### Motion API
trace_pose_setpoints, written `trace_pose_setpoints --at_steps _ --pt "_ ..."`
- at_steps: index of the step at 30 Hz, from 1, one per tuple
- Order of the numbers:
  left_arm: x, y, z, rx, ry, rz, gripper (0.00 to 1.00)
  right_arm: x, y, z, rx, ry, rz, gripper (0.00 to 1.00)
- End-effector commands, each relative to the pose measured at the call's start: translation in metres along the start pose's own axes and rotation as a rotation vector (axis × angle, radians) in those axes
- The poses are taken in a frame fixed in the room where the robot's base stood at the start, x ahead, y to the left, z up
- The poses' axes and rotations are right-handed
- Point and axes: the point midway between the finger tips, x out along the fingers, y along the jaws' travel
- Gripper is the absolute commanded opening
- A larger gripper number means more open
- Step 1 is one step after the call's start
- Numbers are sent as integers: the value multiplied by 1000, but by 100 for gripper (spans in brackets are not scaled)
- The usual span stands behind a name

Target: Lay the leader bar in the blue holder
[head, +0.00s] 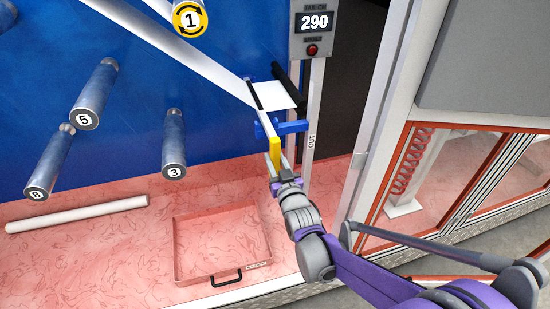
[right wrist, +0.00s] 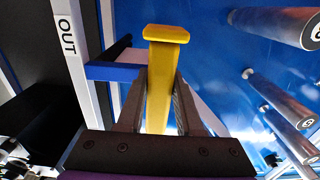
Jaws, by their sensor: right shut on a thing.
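My right gripper (head: 277,168) is shut on the yellow grip (head: 275,150) at the near end of the leader bar. The wrist view shows the yellow grip (right wrist: 163,85) between the two fingers. The thin dark bar (head: 256,97) runs away from it, along the edge of the white web. The blue holder (head: 293,127) is right beside the bar and partly behind it; its blue part (right wrist: 113,72) also shows left of the grip in the wrist view. I cannot tell whether the bar touches the holder. My left gripper is out of view.
A post marked OUT with a 290 display (head: 314,22) stands just right of the holder. A black roller (head: 289,88) is behind it. Numbered rollers (head: 174,145) stick out from the blue wall at left. A red tray (head: 220,248) and a white tube (head: 78,214) lie below.

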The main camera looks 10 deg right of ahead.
Motion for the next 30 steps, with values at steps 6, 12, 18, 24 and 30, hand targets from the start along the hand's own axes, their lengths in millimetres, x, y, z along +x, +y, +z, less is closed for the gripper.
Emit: trace_pose_setpoints --at_steps 6,12,18,24,30 --pt "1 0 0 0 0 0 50 0 0 2 0 -2 0 0" --pt "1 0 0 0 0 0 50 0 0 2 0 -2 0 60" --pt "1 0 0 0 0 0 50 0 0 2 0 -2 0 70" --pt "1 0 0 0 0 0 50 0 0 2 0 -3 0 93" --pt "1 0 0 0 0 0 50 0 0 2 0 -2 0 100"
